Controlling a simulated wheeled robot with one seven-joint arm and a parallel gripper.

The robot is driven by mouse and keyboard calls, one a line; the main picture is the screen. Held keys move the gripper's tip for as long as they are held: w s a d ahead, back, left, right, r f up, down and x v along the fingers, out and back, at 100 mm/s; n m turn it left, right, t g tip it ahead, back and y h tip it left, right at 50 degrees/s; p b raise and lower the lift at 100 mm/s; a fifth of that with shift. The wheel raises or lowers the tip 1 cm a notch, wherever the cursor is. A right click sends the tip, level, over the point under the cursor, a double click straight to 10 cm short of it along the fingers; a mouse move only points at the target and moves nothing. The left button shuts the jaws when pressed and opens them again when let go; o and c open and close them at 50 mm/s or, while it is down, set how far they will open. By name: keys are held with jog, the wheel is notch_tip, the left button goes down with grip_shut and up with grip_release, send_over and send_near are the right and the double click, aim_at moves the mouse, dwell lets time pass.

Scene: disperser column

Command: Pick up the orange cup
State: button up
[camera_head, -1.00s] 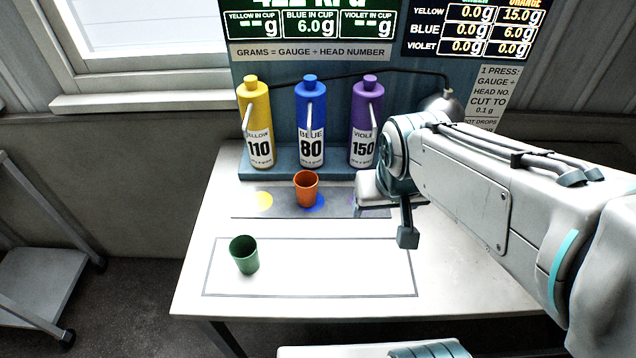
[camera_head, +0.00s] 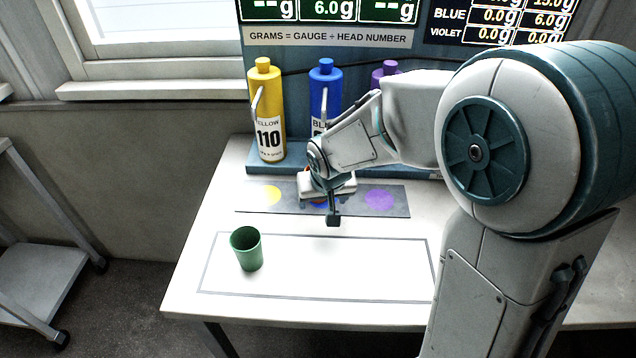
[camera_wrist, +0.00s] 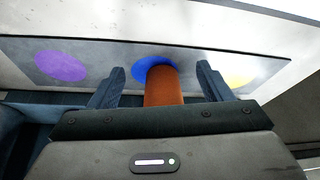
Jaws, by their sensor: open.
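The orange cup (camera_wrist: 164,86) shows in the wrist view between the two open fingers of my gripper (camera_wrist: 161,78). It stands at the blue spot (camera_wrist: 152,68) on the grey mat. Gaps show between the cup and both fingers, and its lower part in the picture is hidden by my gripper's body. In the head view my gripper (camera_head: 327,205) is over the mat at the blue spot and hides nearly all of the cup.
A green cup (camera_head: 246,249) stands in the outlined area at the table's front left. Yellow (camera_head: 266,112), blue (camera_head: 325,93) and purple (camera_head: 386,72) dispenser bottles stand behind the mat (camera_head: 400,207). The outlined area right of the green cup is clear.

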jog(key=w, duration=0.3)
jog(key=w+a+p, duration=0.1)
jog(key=w, duration=0.2)
jog(key=shift+w+a+f, duration=0.1)
jog(key=shift+w+f, duration=0.15)
jog(key=shift+f, duration=0.3)
jog(key=c, duration=1.1)
